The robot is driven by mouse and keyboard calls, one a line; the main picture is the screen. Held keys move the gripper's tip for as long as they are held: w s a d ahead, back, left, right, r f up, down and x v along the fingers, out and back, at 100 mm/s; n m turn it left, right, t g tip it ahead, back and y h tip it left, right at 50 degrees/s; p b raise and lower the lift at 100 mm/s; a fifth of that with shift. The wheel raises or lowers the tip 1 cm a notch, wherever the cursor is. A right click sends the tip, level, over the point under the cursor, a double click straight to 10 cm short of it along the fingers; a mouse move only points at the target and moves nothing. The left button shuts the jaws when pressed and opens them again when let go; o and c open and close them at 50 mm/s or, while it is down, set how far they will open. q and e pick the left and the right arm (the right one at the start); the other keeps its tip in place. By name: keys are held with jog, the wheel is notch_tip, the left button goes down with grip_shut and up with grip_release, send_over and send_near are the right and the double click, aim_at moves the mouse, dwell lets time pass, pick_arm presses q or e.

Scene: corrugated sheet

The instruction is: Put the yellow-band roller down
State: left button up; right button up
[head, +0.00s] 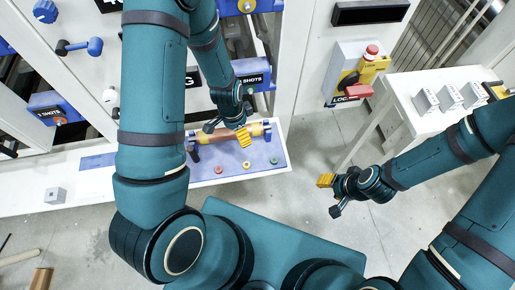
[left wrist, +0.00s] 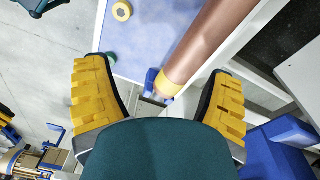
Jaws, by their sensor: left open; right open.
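The copper-coloured roller (head: 222,134) lies lengthwise over a blue mat (head: 205,172) on the white shelf. In the left wrist view the roller (left wrist: 208,42) runs up and to the right, and its near end carries a yellow band (left wrist: 172,83). A small blue support (left wrist: 152,80) stands at that end; whether they touch is unclear. My left gripper (head: 227,131) is over the roller. Its spread yellow-padded fingers (left wrist: 161,102) show no grip on it. My right gripper (head: 331,196) is open and empty above the floor, away from the shelf.
A red ring (head: 218,169), a yellow ring (head: 246,164) and a green ring (head: 273,160) lie on the mat's front part. A white side table (head: 420,125) with several small blocks stands at right. A lock box (head: 352,75) hangs on the wall. Floor between is clear.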

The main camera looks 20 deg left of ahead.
pick_arm(q)
jog(key=s+d+f+n+h, duration=0.1)
jog(key=s+d+n, duration=0.2)
jog(key=d+n, duration=0.2)
jog(key=s+d+f+n+t+h, duration=0.1)
jog(key=s+d+n, duration=0.3)
jog(key=d, duration=0.3)
jog(key=shift+d+n+h, duration=0.25)
jog(key=shift+n+h, duration=0.15)
jog(key=shift+n, duration=0.1)
jog(key=shift+s, duration=0.1)
